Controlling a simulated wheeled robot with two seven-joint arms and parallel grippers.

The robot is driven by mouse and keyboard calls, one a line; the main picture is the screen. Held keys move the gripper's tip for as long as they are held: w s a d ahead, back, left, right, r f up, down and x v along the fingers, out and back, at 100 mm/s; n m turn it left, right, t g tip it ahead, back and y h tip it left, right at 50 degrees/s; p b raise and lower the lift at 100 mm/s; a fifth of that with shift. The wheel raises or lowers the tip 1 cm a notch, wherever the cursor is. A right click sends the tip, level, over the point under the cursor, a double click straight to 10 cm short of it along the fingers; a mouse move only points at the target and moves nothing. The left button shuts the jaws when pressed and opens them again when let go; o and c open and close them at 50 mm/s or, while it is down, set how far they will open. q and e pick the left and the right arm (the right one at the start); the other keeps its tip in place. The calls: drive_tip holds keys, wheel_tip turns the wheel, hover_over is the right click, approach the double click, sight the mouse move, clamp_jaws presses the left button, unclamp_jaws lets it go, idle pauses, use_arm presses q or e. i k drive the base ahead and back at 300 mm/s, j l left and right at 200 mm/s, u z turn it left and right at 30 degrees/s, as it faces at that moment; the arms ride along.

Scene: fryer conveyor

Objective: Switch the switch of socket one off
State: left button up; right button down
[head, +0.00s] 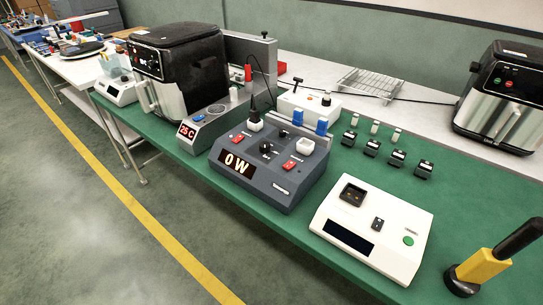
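The dark grey socket box (285,192) stands on the green table, with a lit display (237,166) reading 0 W on its sloped front. A red switch (239,138) sits on the left of its top and another red switch (291,164) on the right. A black plug (254,112) stands in the left white socket. The right white socket (306,146) looks empty. A black knob (266,147) lies between the switches. The socket labels are too small to read, and I cannot tell either switch's position. Neither of my grippers shows in the head view.
An air fryer (180,65) and a unit showing 25 C (188,131) stand left of the box. A white device (375,225) and a yellow-black upright tool (480,268) are on the right. Several small black blocks (372,147) lie behind. Green table is clear between them.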

sight(239, 138)
drive_tip(key=i+j, duration=0.65)
drive_tip(key=i, duration=0.25)
